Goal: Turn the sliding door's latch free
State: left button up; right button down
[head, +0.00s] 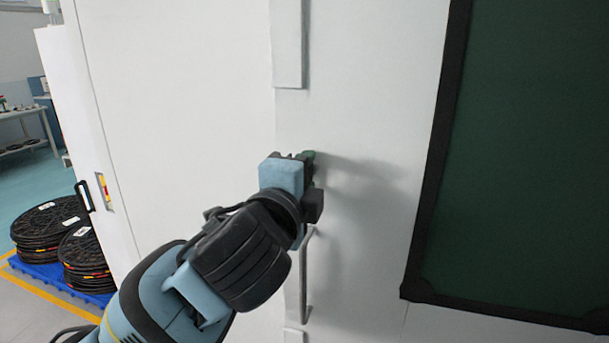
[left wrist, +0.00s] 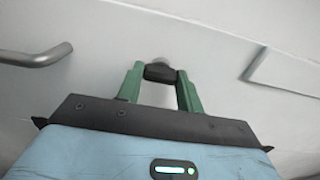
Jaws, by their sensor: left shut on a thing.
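The white sliding door (head: 185,110) stands upright in front of me. My left gripper (head: 309,156) is at the door's right side, just above a grey bar handle (head: 307,280). In the left wrist view my left gripper (left wrist: 160,76) has its two green fingers shut on a small dark latch (left wrist: 160,72), one finger on each side of it. The handle's end (left wrist: 40,56) shows at upper left there. In the head view the latch is hidden behind the gripper. My right gripper is not in view.
A white raised strip (head: 288,45) runs above the gripper. A dark green framed panel (head: 530,160) is at right. Stacks of black reels (head: 48,222) stand on a blue pallet (head: 40,270) at left, by a yellow floor line.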

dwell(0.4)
pick_arm(q)
jog(key=o, duration=1)
jog(key=v, duration=0.7)
jog(key=shift+s+a, duration=0.1)
jog(key=shift+s, duration=0.25)
